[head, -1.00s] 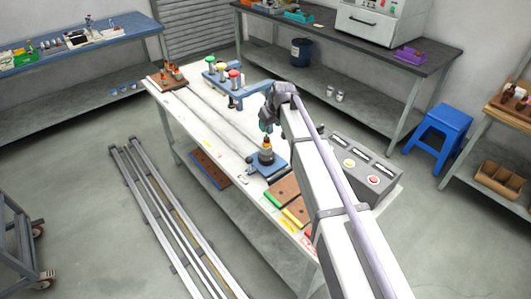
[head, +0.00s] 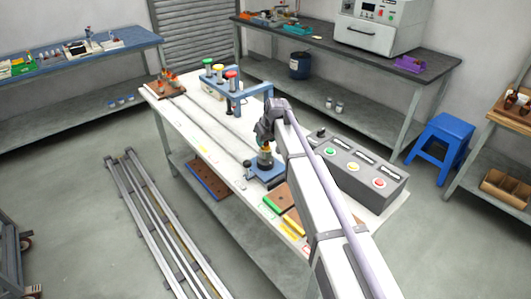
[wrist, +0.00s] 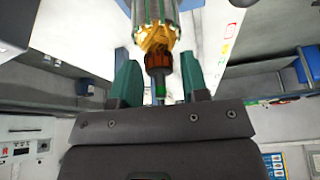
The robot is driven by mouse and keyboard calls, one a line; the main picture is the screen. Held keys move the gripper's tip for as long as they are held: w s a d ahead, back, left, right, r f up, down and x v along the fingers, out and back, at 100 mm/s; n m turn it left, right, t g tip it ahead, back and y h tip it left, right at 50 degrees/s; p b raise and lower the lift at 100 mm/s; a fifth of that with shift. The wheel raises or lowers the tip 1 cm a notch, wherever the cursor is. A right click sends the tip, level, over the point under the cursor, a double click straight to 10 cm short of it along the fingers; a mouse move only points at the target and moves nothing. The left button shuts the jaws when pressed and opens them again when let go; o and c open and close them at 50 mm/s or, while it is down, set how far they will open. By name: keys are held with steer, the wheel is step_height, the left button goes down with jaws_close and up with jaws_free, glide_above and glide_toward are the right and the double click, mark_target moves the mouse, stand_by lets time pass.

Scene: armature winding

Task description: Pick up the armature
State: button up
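The armature (head: 265,161) stands upright in a blue fixture (head: 258,179) on the white workbench. In the wrist view the armature (wrist: 155,35) shows its slotted core, yellow-copper winding and dark orange commutator, with the shaft end between my fingers. My gripper (head: 264,143) is directly above the armature in the head view, partly hiding its upper part. In the wrist view my gripper (wrist: 162,80) has its two green fingers apart, with gaps on both sides of the commutator and shaft.
A grey control box (head: 362,174) with coloured buttons stands to the right. Boards and coloured strips (head: 280,203) lie at the front of the bench. Two rails run along the bench's left side.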

jaws_close()
steer(key=shift+r, duration=0.1)
stand_by(0.4)
step_height(320, 180, up, 10)
steer(key=p, duration=1)
steer(key=shift+r, duration=0.1)
